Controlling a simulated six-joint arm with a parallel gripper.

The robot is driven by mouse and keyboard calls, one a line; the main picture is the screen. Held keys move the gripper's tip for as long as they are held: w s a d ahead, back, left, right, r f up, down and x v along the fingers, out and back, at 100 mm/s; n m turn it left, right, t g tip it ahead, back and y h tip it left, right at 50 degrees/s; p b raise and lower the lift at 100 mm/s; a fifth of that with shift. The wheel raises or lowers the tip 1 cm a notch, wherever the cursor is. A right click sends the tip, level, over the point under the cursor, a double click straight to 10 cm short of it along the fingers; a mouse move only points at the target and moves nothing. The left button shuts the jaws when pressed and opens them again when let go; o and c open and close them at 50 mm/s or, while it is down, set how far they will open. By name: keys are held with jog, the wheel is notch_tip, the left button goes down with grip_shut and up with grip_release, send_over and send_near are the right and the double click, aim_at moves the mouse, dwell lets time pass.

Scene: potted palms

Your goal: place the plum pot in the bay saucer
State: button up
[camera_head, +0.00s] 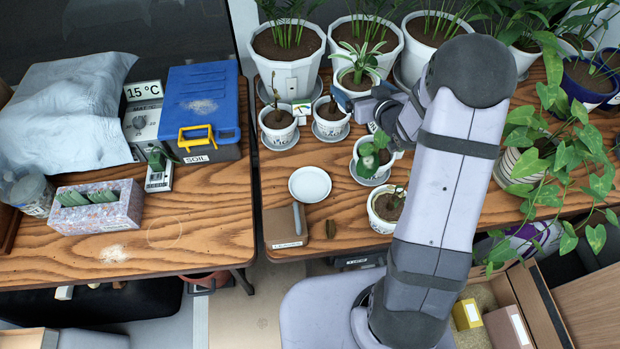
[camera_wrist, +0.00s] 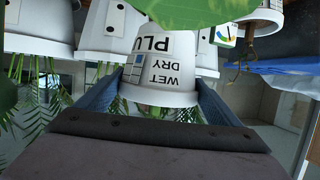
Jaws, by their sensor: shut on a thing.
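The plum pot (camera_wrist: 155,75) is a small white pot with "PLU" and "WET DRY" lettering in the wrist view, between my two blue fingers. In the head view it is the white pot with a spiky green plant (camera_head: 356,78), near the large pots at the back. My gripper (camera_head: 358,98) is shut on it; the grey wrist hides part of it. An empty white saucer (camera_head: 310,183) lies on the right table, left of the leafy small pot; no bay name is readable on it.
Small potted plants on saucers stand nearby: two at the left (camera_head: 279,126) (camera_head: 331,121), and one with broad leaves (camera_head: 371,158). Another small pot (camera_head: 386,211) stands near the front edge. A brown dustpan-like item (camera_head: 284,228) lies below the empty saucer. Large white pots (camera_head: 289,62) line the back.

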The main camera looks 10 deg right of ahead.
jog(key=s+a+f+n+y+p, duration=0.1)
jog(key=s+a+f, duration=0.2)
jog(key=s+a, duration=0.4)
jog(key=s+a+f+n+y+p, duration=0.2)
jog(key=s+a+f, duration=0.2)
jog(key=s+a, duration=0.3)
jog(key=shift+g, duration=0.4)
jog(key=shift+s+f+b, duration=0.2)
jog(key=shift+f+b, duration=0.15)
jog(key=shift+f, duration=4.4)
jog(key=shift+f, duration=0.15)
jog(key=o, duration=0.9)
jog(key=shift+o, duration=0.4)
